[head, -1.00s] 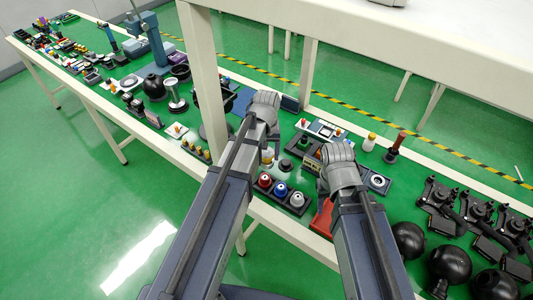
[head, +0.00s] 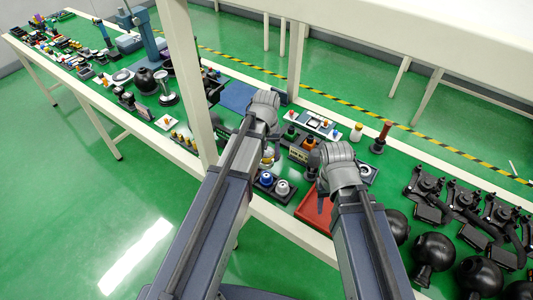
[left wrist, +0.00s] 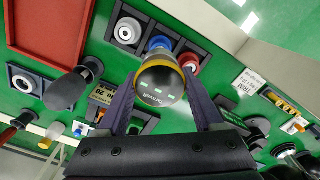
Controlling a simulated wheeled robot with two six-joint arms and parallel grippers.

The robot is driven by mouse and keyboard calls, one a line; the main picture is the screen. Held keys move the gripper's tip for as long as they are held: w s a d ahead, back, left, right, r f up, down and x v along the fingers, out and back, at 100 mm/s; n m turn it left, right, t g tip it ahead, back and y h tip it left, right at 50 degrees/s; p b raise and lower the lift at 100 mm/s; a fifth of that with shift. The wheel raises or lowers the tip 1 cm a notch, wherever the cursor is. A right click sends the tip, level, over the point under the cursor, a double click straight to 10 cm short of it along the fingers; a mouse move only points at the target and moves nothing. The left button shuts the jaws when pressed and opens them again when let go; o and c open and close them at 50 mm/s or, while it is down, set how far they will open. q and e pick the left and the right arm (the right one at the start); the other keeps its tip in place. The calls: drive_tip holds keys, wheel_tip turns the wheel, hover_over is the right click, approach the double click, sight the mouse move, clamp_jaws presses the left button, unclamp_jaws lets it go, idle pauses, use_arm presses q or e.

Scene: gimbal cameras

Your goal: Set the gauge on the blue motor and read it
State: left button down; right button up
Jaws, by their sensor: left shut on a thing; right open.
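My left gripper (left wrist: 160,90) is shut on the gauge (left wrist: 158,86), a round dark dial with small green marks and a yellow rim. The blue motor (left wrist: 160,44) shows just beyond the gauge in the left wrist view, partly covered by it; I cannot tell whether they touch. In the head view the blue motor (head: 265,179) stands beside my left forearm, and the left fingertips are mostly hidden. My right gripper (head: 332,165) is open above the table, near a red tray (head: 312,212); its fingers are hard to see.
A white motor (left wrist: 128,31) and a red motor (left wrist: 188,62) flank the blue one in a dark holder. A dark-handled tool (left wrist: 72,86) and a "20" block (left wrist: 103,93) stand nearby. Black round devices (head: 434,252) crowd the right. A white table post (head: 186,80) rises left of my left arm.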

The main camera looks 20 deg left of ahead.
use_arm(q)
drive_tip(key=shift+f+b, duration=2.5)
drive_tip(key=shift+f, duration=0.2)
use_arm(e)
drive_tip(key=shift+f, duration=2.7)
use_arm(q)
drive_tip(key=shift+f+b, duration=1.25)
drive_tip(key=shift+f, duration=0.05)
use_arm(e)
drive_tip(key=shift+f, duration=1.25)
use_arm(q)
unclamp_jaws()
drive_tip(key=shift+r, duration=0.1)
use_arm(e)
drive_tip(key=shift+r, duration=0.1)
use_arm(q)
wheel_tip(320, 180, up, 8)
drive_tip(key=p, duration=0.8)
use_arm(e)
wheel_tip(320, 180, up, 8)
use_arm(q)
drive_tip(key=s+d+m+y, duration=0.1)
drive_tip(key=s+d+m, duration=0.5)
drive_tip(key=s+d, duration=0.4)
drive_tip(key=s, duration=0.4)
drive_tip(key=shift+s+d+m, duration=0.25)
drive_tip(key=shift+m, duration=0.05)
